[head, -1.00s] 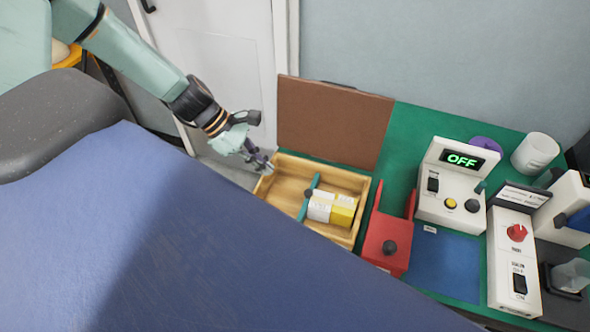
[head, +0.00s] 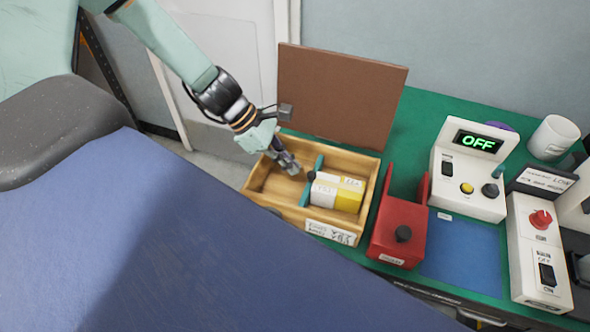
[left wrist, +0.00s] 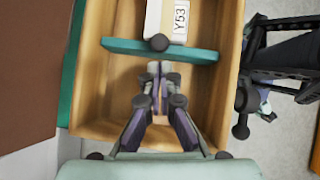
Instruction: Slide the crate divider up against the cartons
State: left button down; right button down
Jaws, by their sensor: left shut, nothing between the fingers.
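The wooden crate (head: 258,203) stands on the green bench top with its brown lid open behind it. The teal divider (head: 313,182) stands across the crate, with a dark round knob on it. White and yellow cartons (head: 338,191) lie on its right side, close against it or nearly so. My left gripper (head: 294,169) is shut and empty, at the crate's empty left part, left of the divider. In the left wrist view my closed fingertips (left wrist: 160,70) point at the knob side of the divider (left wrist: 135,48), close to it; contact is unclear. My right gripper is not in view.
The brown lid (head: 338,95) rises behind the crate. A red fixture (head: 397,235) with a black knob stands just right of the crate. A white device reading OFF (head: 467,170), a switch box (head: 541,245) and a white mug (head: 553,137) stand farther right.

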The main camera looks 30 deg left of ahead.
aim_at(309, 174)
pick_arm(q)
jog(key=shift+w+d+f+b, duration=0.2)
jog(key=shift+d+b, duration=0.1)
jog(key=shift+d, duration=0.25)
jog(key=shift+w+d, duration=0.15)
jog(key=shift+r, duration=0.1)
jog(key=shift+w+d+f+b, duration=0.1)
jog(key=shift+d+f+b, duration=0.05)
jog(key=shift+d+b, duration=0.3)
jog(key=shift+w+d+f+b, duration=0.1)
jog(key=shift+d+b, duration=0.15)
jog(key=shift+b, duration=0.25)
jog(key=shift+s+r, duration=0.15)
